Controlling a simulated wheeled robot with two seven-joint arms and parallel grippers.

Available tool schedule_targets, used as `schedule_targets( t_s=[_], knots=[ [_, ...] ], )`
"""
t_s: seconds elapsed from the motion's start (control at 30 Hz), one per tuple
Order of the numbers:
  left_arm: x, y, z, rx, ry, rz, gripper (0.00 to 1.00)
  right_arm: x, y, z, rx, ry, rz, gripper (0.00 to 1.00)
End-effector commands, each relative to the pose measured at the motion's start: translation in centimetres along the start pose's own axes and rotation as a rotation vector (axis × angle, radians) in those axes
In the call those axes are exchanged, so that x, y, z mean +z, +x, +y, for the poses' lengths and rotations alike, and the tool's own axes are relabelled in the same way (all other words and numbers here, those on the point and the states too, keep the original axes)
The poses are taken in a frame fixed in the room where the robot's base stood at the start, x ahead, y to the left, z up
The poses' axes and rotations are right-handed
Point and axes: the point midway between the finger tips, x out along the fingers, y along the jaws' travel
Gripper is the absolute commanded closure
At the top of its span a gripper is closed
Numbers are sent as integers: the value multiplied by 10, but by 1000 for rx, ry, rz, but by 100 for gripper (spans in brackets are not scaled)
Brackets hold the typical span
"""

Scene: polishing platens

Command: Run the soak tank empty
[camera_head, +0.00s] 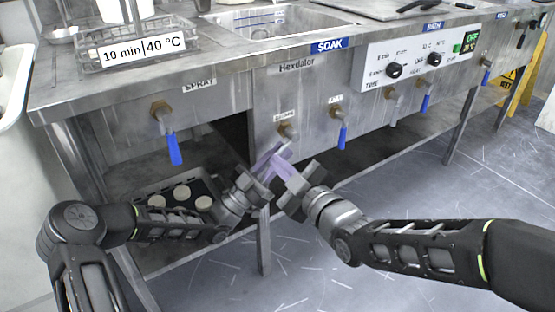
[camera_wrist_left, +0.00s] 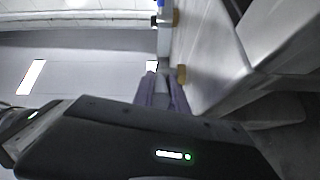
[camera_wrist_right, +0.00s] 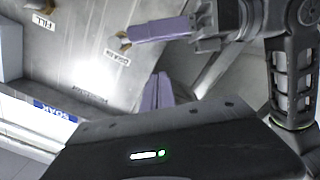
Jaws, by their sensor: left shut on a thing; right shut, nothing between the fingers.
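The soak tank (camera_head: 265,22) is a steel basin set in the bench, behind the SOAK label. Below it the drain valve (camera_head: 288,131) shows a brass body; its lever is hidden by my grippers. My left gripper (camera_head: 265,160) is shut at this valve, on what looks like its lever; in the right wrist view its lilac finger (camera_wrist_right: 160,29) lies beside the brass fitting. My right gripper (camera_head: 279,166) is shut and empty, just right of the left one. The fill valve (camera_head: 342,137), to the right, has its blue lever hanging down. The water level cannot be told.
The spray valve (camera_head: 173,148) hangs its blue lever at the left. A control panel (camera_head: 415,60) and more valves are to the right. A bench leg (camera_head: 263,240) stands below the grippers. A tray with pale discs (camera_head: 150,190) sits on the lower shelf.

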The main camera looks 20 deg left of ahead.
Motion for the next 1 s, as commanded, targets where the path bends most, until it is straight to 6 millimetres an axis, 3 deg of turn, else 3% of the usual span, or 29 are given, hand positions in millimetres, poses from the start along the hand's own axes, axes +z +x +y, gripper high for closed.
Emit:
schedule_targets(
  t_s=[0.2,0.3,0.43,0.87,1.0],
  knots=[
    [0,0,-1,-2,1,0,100,0,46,-1,0,0,1,100],
    [0,0,-1,-2,1,0,100,21,47,0,1,1,-5,100],
    [0,0,-1,-2,1,0,100,33,50,0,1,1,-2,100],
    [0,0,-1,-2,1,0,100,39,51,0,1,0,0,100],
    [0,0,-1,-2,1,0,100,50,53,0,3,-48,-2,100]
  ],
)
